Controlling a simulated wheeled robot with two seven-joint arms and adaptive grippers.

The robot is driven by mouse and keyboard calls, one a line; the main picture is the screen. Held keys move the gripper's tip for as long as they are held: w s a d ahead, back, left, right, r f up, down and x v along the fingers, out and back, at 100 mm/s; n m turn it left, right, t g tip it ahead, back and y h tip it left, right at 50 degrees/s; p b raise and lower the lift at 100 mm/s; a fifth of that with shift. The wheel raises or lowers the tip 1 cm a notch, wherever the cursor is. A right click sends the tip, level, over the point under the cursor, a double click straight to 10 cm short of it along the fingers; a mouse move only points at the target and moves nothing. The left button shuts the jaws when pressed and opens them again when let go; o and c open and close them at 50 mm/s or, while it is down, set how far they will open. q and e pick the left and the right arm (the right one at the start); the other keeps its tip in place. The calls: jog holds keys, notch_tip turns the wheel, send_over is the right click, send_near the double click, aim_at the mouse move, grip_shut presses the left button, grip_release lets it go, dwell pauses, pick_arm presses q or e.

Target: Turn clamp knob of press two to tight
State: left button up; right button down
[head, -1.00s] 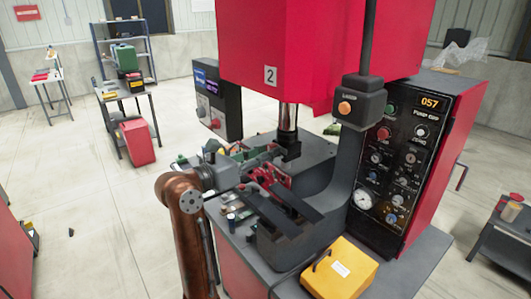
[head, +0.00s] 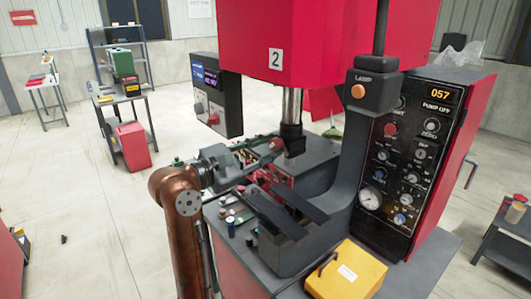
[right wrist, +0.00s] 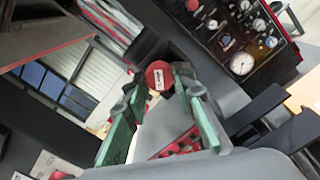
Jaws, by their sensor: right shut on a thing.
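Press two is the red machine (head: 260,30) with the number 2 on its head, above a dark grey bed. My right arm reaches in from the bottom of the head view. Its gripper (head: 268,150) is over the bed, close to the ram (head: 292,110). In the right wrist view the green-padded fingers of this gripper (right wrist: 158,92) are shut on a red round knob (right wrist: 159,73) with a pale label on its face. The knob's mark is too small to read. My left gripper is not seen.
A control panel (head: 400,165) with dials stands right of the bed, with a lamp box (head: 368,92) beside it. A yellow box (head: 345,272) sits at the front. Small parts (head: 235,222) lie near my arm. A grey screen box (head: 215,95) hangs at the left.

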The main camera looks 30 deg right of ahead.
jog(key=m+b, duration=0.1)
jog(key=m, duration=0.2)
jog(key=shift+w+f+b, duration=0.1)
jog(key=shift+f+b, duration=0.05)
jog(key=shift+b, duration=0.2)
jog(key=shift+m+b, duration=0.3)
jog(key=shift+m, duration=0.1)
jog(key=m+b, duration=0.2)
jog(key=m, duration=0.2)
jog(key=shift+m+b, duration=0.3)
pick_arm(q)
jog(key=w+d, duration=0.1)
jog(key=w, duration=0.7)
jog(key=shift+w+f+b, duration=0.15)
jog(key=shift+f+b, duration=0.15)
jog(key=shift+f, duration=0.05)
pick_arm(e)
jog(key=shift+r+m+g, duration=0.2)
jog(key=shift+m+g, duration=0.2)
jog(key=shift+m, duration=0.3)
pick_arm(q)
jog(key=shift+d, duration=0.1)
pick_arm(e)
jog(key=c, duration=1.6)
grip_release()
jog(key=s+a, duration=0.1)
jog(key=a, duration=1.1)
jog(key=shift+f, duration=0.2)
